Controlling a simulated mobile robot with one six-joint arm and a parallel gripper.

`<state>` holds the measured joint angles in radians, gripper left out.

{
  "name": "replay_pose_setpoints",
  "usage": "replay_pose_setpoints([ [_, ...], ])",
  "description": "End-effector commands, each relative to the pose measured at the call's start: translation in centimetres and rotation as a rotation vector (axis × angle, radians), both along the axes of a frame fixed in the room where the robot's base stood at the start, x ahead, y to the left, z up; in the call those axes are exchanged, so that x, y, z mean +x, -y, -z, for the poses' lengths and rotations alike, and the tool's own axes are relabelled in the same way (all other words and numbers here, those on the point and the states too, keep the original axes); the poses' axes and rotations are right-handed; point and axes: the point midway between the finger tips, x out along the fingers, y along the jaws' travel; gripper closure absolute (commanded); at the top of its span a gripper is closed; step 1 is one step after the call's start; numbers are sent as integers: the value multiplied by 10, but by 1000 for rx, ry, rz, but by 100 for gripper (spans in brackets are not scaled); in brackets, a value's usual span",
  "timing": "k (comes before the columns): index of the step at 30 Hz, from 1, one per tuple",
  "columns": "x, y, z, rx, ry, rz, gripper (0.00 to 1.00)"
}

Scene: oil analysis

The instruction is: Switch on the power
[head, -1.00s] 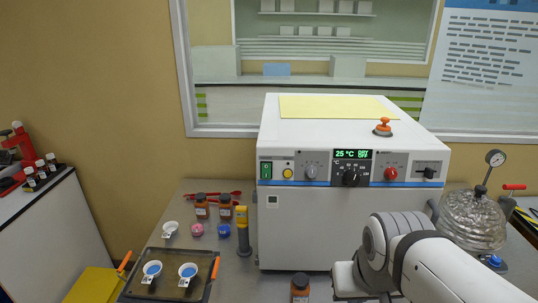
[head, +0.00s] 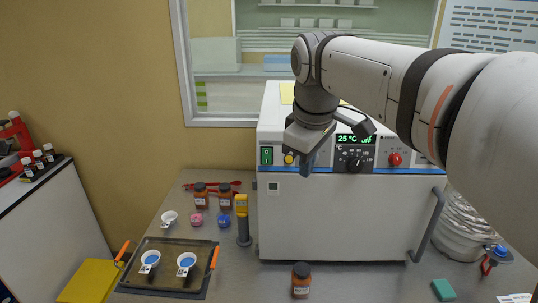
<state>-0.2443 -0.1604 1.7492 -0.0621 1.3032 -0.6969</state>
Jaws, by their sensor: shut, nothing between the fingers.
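The white oven-like machine (head: 345,220) stands on the bench with a control panel along its upper front. A green rocker switch (head: 265,156) marked with a "0" is at the panel's left end. A yellow button (head: 288,158) is just right of it. The green display (head: 352,139) is lit and reads 25 °C; its smaller text is hard to read. My gripper (head: 305,170) is shut and empty, in front of the panel to the right of the switch and beside the yellow button. It hides the grey knob. I cannot tell whether it touches the panel.
A black knob (head: 354,163) and red knob (head: 395,159) sit right of my gripper. A door handle (head: 428,225) sticks out at the right. Brown bottles and a dark tray (head: 190,250) stand left on the bench.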

Motion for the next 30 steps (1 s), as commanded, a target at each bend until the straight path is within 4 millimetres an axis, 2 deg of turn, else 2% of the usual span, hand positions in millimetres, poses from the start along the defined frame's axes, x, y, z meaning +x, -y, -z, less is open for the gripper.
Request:
replay_pose_setpoints([
  [1,16,-16,-8,-25,-2,-98,100],
  [6,48,-55,-38,-103,-12,-381,100],
  [12,61,-78,-54,-149,-18,-548,100],
  [25,63,-80,-56,-155,-18,-571,100],
  [30,67,-80,-41,-155,-20,-570,100],
])
